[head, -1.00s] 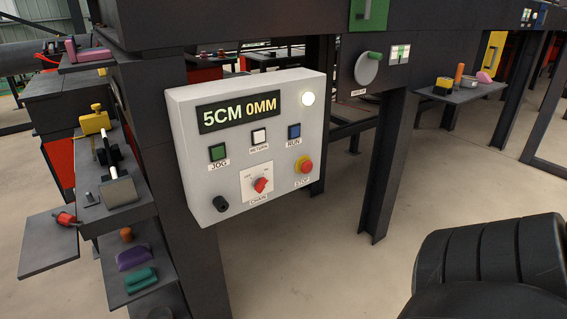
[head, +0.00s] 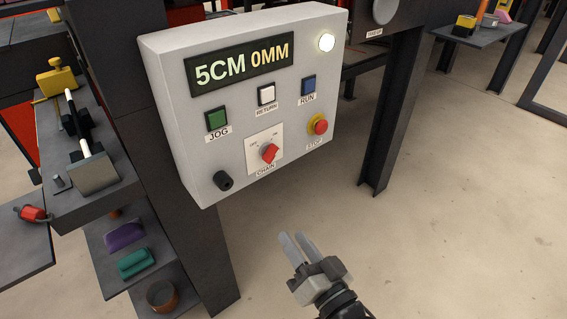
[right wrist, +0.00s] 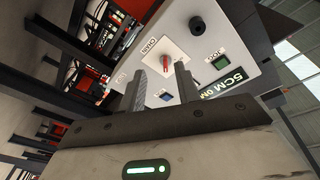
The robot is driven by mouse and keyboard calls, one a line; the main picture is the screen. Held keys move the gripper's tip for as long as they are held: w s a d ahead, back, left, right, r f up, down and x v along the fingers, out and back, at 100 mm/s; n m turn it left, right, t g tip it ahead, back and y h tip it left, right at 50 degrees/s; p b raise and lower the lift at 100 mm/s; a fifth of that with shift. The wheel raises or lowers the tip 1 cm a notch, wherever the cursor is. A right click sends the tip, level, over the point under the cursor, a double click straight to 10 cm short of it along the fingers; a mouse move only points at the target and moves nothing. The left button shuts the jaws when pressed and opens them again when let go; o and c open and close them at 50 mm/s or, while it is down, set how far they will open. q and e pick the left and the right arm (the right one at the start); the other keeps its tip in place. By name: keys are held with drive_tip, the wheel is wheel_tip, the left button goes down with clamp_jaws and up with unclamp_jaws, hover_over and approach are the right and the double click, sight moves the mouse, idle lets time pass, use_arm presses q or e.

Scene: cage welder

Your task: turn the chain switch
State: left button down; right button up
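The chain switch (head: 270,152) is a red rotary knob on a white plate marked OFF and ON, low on the front of the light grey control box (head: 205,150). Its red pointer is tilted. The right gripper (head: 294,237) is below the box in the head view, apart from the switch, with its two fingers pointing up and left. In the right wrist view the fingers (right wrist: 160,75) stand apart with nothing between them, and the red switch (right wrist: 166,62) shows beyond the gap. The left gripper is not in view.
The box also carries the green JOG button (head: 216,119), white RETURN button (head: 267,94), blue RUN button (head: 308,85), red STOP button (head: 319,125) and a black knob (head: 223,181). Shelves with parts (head: 130,235) stand at the left.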

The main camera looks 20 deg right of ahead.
sight(274, 157)
drive_tip(key=w+r+m+t, duration=0.1)
drive_tip(key=w+r, duration=0.1)
drive_tip(key=w, duration=0.3)
drive_tip(key=w+r+m+t+h, duration=0.1)
drive_tip(key=w+r, duration=0.1)
drive_tip(key=w, duration=0.3)
drive_tip(key=w+d+r+m+h+p, duration=0.1)
drive_tip(key=w+r, duration=0.1)
drive_tip(key=w, duration=0.4)
drive_tip(key=shift+w+d+r+m+t, duration=0.1)
drive_tip(key=shift+r+m+t, duration=0.1)
drive_tip(key=shift+m+t, duration=0.2)
clamp_jaws()
